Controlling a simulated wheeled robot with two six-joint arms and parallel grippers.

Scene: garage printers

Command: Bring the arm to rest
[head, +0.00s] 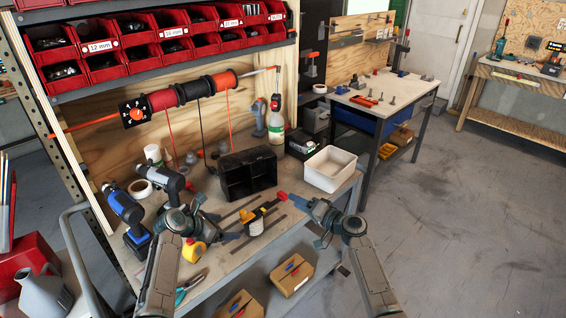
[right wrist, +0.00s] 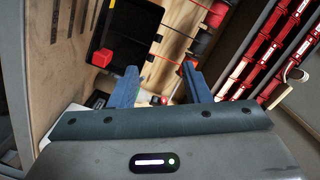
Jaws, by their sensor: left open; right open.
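My left gripper (head: 225,226) is open over the left part of the workbench (head: 222,262), beside a yellow and black item (head: 257,222). No object shows clearly between its fingers. My right gripper (head: 300,203) reaches in from the right over the bench's right part, in front of the black bin (head: 248,173). The right wrist view shows its two blue fingers (right wrist: 160,86) apart, with nothing held between them. A small red thing (right wrist: 188,63) shows close to one fingertip; I cannot tell whether they touch.
A white tray (head: 330,169) stands near the bench's right end. Blue-grey drills (head: 128,213), a yellow tape measure (head: 194,250) and a spray bottle (head: 276,122) stand on the bench. Red bins (head: 105,68) and cable spools (head: 166,98) hang above. The floor (head: 450,220) at right is clear.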

